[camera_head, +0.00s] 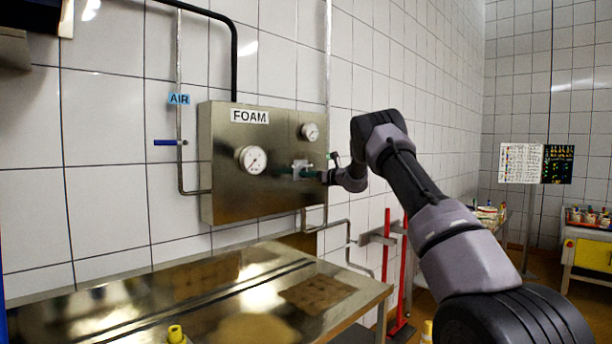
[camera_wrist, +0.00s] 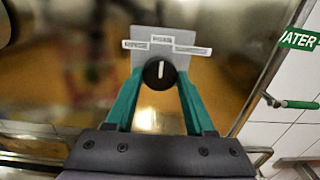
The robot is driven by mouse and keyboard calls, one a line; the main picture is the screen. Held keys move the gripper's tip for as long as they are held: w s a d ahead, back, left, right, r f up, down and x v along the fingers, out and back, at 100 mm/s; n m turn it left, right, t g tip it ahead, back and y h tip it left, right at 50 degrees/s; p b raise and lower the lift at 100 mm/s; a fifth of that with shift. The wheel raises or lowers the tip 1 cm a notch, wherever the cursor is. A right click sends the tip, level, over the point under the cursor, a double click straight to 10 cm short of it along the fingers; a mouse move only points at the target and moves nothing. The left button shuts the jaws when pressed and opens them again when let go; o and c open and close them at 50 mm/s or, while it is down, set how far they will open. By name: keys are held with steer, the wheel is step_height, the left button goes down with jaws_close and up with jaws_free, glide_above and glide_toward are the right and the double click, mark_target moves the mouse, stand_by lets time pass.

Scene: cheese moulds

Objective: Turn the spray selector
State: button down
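The spray selector is a round black knob (camera_wrist: 159,73) with a white pointer line. It sits on a grey plate (camera_wrist: 148,45) with three small white labels, too blurred to read. In the wrist view the pointer stands about upright, towards the middle label. The teal fingers of my gripper (camera_wrist: 160,76) stand one on each side of the knob, their tips very close to its edges. I cannot tell whether they press on it. In the head view my gripper (camera_head: 312,173) reaches the right part of the steel FOAM panel (camera_head: 222,178); the knob is hidden there.
Two gauges (camera_head: 252,159) (camera_head: 310,132) are on the panel. A blue-handled AIR valve (camera_head: 168,142) is at left. A green lever (camera_wrist: 298,104) and WATER sign (camera_wrist: 300,39) are right of the knob. A steel table (camera_head: 345,287) stands below.

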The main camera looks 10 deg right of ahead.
steer(key=shift+a+n, duration=0.1)
steer(key=shift+n, duration=0.3)
steer(key=shift+r+n, duration=0.1)
steer(key=shift+n, duration=4)
steer(key=shift+c, duration=1.3)
jaws_free()
